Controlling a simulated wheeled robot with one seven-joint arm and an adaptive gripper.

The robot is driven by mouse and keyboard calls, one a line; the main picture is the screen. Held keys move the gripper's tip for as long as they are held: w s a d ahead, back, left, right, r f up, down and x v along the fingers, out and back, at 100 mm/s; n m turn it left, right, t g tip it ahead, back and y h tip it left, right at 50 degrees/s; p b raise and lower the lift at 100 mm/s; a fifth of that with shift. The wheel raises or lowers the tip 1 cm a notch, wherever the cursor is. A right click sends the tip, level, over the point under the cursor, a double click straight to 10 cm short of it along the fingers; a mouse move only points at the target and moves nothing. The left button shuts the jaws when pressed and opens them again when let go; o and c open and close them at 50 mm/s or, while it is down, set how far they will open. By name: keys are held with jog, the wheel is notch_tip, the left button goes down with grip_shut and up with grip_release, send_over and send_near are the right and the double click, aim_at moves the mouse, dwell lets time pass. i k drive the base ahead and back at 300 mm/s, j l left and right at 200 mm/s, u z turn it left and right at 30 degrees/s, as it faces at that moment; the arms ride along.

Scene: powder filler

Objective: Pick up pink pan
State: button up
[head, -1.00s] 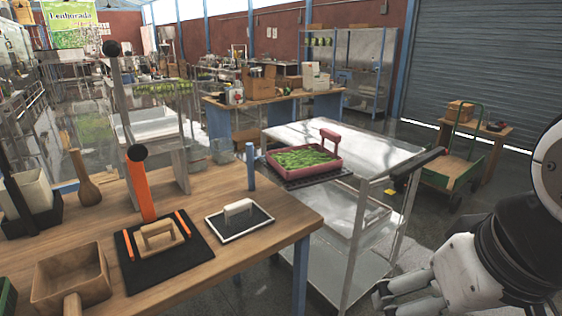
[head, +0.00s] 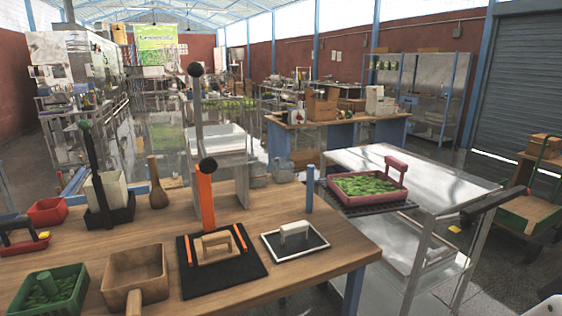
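The pink pan (head: 368,199) is a shallow rectangular tray with an upright pink handle at its far right corner. It holds green leafy bits. It sits on a dark grate at the near left end of the metal cart (head: 437,208), just beyond the right end of the wooden table. My gripper is not in the head view, so its state does not show.
The wooden table (head: 341,256) fills the foreground. It bears a black mat (head: 251,266) with a wooden-handled tool, a small framed pad, a wooden scoop (head: 134,272) and a green pan (head: 72,293). A blue post (head: 310,190) stands near the pink pan. A black-gripped cart handle (head: 493,204) juts out at right.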

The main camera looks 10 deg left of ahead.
aim_at(361, 189)
jog(key=i+l, duration=0.3)
jog(key=l, duration=0.15)
jog(key=i+l, duration=0.3)
jog(key=l, duration=0.15)
jog(key=i+l, duration=0.3)
jog(key=l, duration=0.15)
